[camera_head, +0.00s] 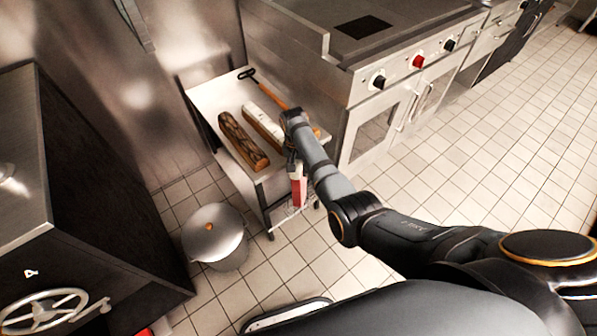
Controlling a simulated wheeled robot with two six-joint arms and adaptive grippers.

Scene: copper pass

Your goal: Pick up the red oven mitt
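A red thing with a pale upper end, which looks like the red oven mitt (299,190), hangs at the front right edge of the small steel table (205,97). My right arm reaches in from the right, and its gripper (294,168) points down directly above the mitt's pale end. The two overlap in this view. The fingers are small and partly hidden, so I cannot tell whether they are shut on the mitt or only beside it. My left gripper is not in view.
A dark brown loaf-like block (243,140), a white-topped block (262,127) and a wooden-handled tool (270,94) lie on the table. A lidded pot (214,235) stands on the floor in front. The stove (385,62) stands close right. Tiled floor (480,160) is open at right.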

